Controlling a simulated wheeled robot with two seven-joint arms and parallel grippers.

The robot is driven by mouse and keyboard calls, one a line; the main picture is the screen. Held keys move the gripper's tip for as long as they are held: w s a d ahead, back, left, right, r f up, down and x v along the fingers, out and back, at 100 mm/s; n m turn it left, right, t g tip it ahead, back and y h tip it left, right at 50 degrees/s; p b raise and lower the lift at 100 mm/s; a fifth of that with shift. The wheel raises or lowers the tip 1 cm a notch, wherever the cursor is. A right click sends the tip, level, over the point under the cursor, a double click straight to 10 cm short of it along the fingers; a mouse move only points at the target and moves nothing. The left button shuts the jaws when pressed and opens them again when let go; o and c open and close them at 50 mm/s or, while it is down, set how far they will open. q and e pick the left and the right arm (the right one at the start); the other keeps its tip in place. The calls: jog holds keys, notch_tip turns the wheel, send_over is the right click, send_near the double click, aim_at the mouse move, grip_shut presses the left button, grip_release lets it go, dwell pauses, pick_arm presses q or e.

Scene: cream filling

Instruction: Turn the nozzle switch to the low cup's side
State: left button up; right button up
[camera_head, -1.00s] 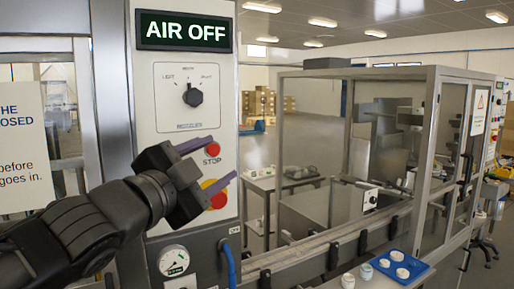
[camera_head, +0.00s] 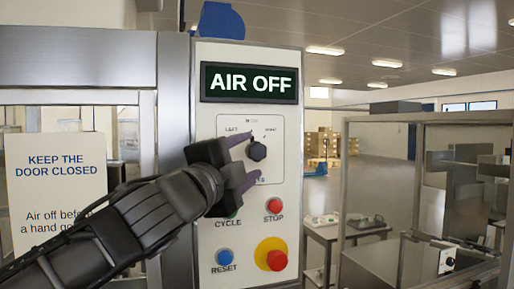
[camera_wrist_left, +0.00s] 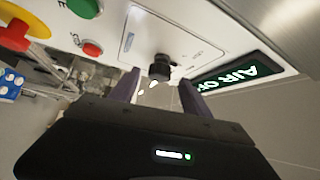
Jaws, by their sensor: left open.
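The nozzle switch (camera_head: 257,151) is a black round knob on a white plate, with LEFT and RIGHT labels at its upper sides. Its pointer seems to face roughly up, between them. My left gripper (camera_head: 249,155) is open just left of the knob, one purple finger above and one below. In the left wrist view, the knob (camera_wrist_left: 160,68) shows between the tips of the open fingers (camera_wrist_left: 159,78); contact cannot be told. The low cup is not in view. My right gripper is not in view.
The panel carries an AIR OFF display (camera_head: 249,83), a red STOP button (camera_head: 274,205), a blue RESET button (camera_head: 223,258) and a red emergency button (camera_head: 277,260) on yellow. A door sign (camera_head: 56,180) hangs left. A framed machine enclosure (camera_head: 420,118) stands right.

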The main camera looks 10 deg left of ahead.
aim_at(254, 154)
pick_arm(q)
jog(key=p+x, duration=0.1)
jog(key=x, duration=0.4)
jog(key=shift+f, duration=0.1)
jog(key=shift+s, duration=0.1)
jog(key=shift+c, duration=0.4)
grip_shut()
